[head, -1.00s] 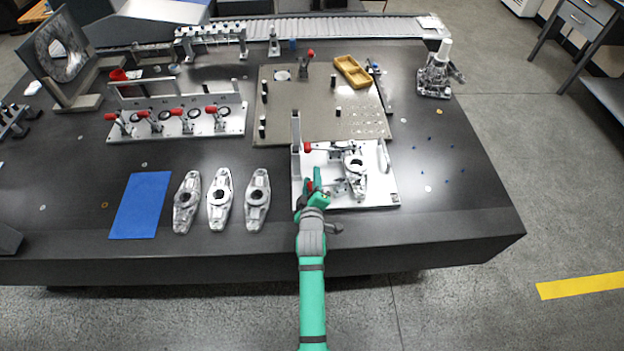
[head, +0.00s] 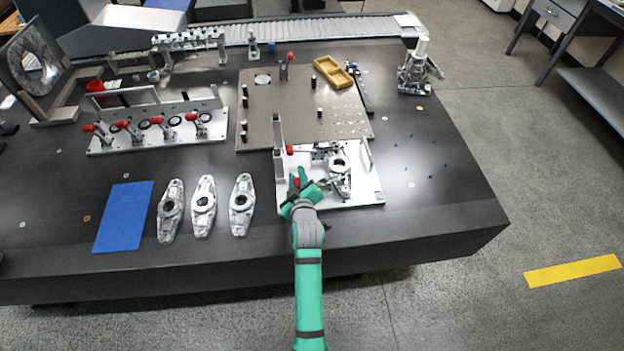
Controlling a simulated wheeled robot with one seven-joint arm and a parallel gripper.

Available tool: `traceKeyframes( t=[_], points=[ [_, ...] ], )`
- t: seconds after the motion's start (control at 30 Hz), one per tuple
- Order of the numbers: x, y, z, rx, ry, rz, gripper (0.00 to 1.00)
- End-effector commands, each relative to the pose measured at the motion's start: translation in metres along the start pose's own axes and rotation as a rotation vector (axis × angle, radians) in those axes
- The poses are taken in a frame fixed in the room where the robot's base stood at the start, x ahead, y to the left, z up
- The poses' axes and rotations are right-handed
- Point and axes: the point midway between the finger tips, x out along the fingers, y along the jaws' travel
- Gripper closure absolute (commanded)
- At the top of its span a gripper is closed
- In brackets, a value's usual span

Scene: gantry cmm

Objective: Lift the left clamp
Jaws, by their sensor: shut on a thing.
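A white fixture plate (head: 352,198) with a silver cast part (head: 340,178) on it stands near the table's front edge. My green gripper (head: 299,184) is at the plate's front left corner. It is shut on the red-tipped handle of the near clamp (head: 297,183), at the left of the part. Most of this handle is hidden by the fingers. A second clamp with a red handle (head: 290,149) lies low across the back of the plate, pointing left, apart from my gripper.
An upright grey post (head: 278,150) stands on the plate's left edge, close behind my gripper. Several loose cast parts (head: 203,206) and a blue mat (head: 124,217) lie to the left. A beige plate (head: 262,128) with pegs lies behind the fixture.

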Motion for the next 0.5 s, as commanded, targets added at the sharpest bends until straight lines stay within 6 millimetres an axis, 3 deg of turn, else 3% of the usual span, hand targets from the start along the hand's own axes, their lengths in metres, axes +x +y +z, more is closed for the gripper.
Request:
traceKeyframes(
  t=[0.2,0.5],
  points=[
    [-0.002,0.008,-0.015,0.186,0.011,-0.09,1.0],
    [-0.002,0.028,-0.017,0.434,0.009,-0.194,1.0]
  ],
)
